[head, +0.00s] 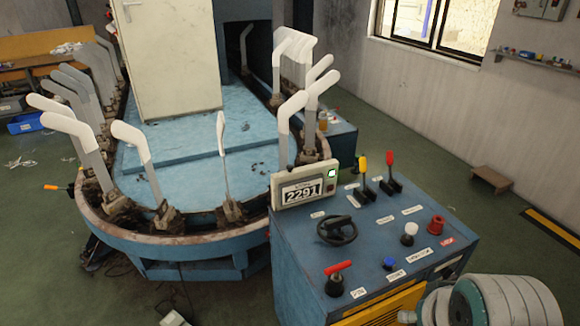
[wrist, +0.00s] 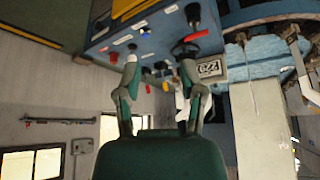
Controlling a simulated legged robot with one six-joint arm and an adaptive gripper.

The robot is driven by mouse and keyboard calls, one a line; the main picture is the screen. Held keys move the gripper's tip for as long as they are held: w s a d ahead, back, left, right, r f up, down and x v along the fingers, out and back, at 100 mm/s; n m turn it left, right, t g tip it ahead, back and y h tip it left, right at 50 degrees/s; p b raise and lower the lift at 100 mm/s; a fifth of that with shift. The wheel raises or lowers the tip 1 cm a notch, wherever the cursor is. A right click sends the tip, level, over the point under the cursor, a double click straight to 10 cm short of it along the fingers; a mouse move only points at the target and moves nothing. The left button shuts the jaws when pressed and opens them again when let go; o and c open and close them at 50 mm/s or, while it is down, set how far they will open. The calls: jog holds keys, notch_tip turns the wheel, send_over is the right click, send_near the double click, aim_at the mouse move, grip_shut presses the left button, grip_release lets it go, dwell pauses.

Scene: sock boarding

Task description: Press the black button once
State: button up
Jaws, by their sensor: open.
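The blue control panel (head: 300,262) stands at the lower right of the head view. I cannot clearly make out a black button on it. A dark round wheel-like control (head: 336,229) sits near its left side, and it also shows in the wrist view (wrist: 185,48). A red-handled control on a dark base (head: 336,285) is at the front left. My gripper (wrist: 160,65) is open and empty, its two fingers reaching toward the panel, which appears upside down there. In the head view only part of my arm shows at the lower right, beside the panel.
The sock machine (head: 190,248) with several upright forms stands behind left.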

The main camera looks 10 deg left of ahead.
grip_shut()
dwell(1.0)
